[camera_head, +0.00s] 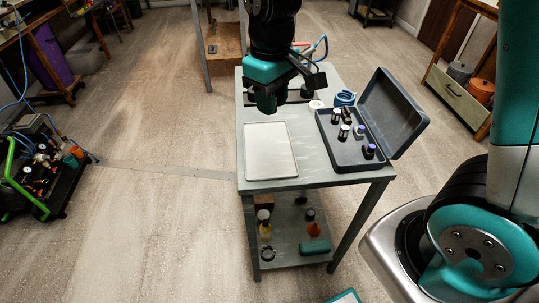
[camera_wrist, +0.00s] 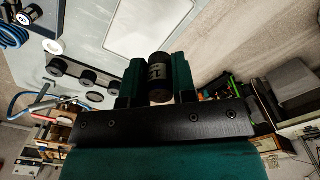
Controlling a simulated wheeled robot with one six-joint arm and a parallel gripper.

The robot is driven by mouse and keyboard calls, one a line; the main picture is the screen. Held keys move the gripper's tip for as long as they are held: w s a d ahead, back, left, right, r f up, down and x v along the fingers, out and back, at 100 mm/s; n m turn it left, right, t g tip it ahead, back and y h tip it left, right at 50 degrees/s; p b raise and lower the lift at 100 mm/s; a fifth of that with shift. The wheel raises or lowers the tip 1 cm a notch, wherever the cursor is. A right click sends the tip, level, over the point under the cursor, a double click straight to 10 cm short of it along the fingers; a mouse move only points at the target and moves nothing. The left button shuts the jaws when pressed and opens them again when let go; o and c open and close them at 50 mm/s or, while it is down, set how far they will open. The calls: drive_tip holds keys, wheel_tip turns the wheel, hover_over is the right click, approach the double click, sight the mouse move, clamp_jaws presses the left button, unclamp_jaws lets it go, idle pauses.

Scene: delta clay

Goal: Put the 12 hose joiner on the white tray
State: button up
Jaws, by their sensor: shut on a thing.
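My gripper (camera_head: 268,98) is above the table, over the area just behind the white tray (camera_head: 270,151). In the wrist view my gripper (camera_wrist: 159,80) is shut on a short black cylinder, the hose joiner (camera_wrist: 159,68). In the head view the fingers hide the joiner. The white tray lies flat and looks empty. In the wrist view the tray (camera_wrist: 150,28) shows beyond the fingertips, apart from the joiner.
An open dark case (camera_head: 337,153) with several small cylinders stands right of the tray, its lid raised. A blue coil (camera_head: 344,98) and a white ring (camera_head: 316,104) lie behind it. Several black round pieces (camera_wrist: 88,77) are on the table. Bottles stand on the lower shelf (camera_head: 291,241).

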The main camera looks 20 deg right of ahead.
sight(271, 168)
wheel_tip(271, 168, down, 17)
drive_tip(key=shift+f+b, duration=0.15)
drive_tip(key=shift+b, duration=0.2)
drive_tip(key=shift+f, duration=0.15)
drive_tip(key=o, duration=0.9)
wheel_tip(271, 168, up, 13)
drive_tip(key=s+a+r+y, duration=0.2)
drive_tip(key=s+r, duration=0.3)
drive_tip(key=s, duration=0.4)
drive_tip(key=s+a+r+n+y, duration=0.1)
drive_tip(key=s+a+r+y, duration=0.1)
drive_tip(key=s+r, duration=0.3)
drive_tip(key=s, duration=0.4)
drive_tip(key=shift+a+r+n, duration=0.3)
drive_tip(key=shift+a+r, duration=0.05)
drive_tip(key=shift+a, duration=0.05)
